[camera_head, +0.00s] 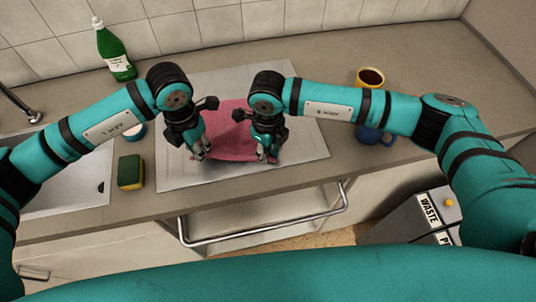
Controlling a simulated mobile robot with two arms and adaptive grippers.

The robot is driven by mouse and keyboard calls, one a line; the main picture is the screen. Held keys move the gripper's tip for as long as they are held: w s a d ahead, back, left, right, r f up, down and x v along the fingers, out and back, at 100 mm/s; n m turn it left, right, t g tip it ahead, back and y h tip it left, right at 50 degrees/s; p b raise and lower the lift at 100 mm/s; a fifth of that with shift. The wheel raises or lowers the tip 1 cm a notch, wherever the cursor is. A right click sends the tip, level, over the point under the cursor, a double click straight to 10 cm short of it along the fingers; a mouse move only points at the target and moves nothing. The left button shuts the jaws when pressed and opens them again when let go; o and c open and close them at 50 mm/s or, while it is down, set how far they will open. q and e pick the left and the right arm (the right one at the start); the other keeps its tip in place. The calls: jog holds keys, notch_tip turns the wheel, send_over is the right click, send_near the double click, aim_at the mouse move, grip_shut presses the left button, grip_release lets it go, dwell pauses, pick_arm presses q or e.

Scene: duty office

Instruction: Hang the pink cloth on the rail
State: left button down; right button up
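The pink cloth (232,134) lies on the pale grey mat on the counter, between my two grippers. My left gripper (201,152) points down at the cloth's front left corner, and my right gripper (267,155) points down at its front right corner. Both hide parts of the cloth's sides. The fingertips are too small to tell whether they are shut on the cloth. The metal rail (262,231) runs along the counter's front, below the edge and in front of the cloth.
The pale mat (300,142) lies under the cloth. A sponge (131,172) and sink (75,192) are at left, with a green bottle (115,52) behind. A yellow mug (369,78) and blue mug (373,136) stand right. A waste bin (408,222) is below.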

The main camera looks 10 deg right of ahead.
jog(key=shift+f, duration=0.1)
grip_shut()
notch_tip(320, 180, up, 5)
jog(key=shift+r, duration=0.1)
dwell(0.3)
pick_arm(q)
jog(key=shift+r, duration=0.1)
pick_arm(e)
jog(key=shift+r, duration=0.1)
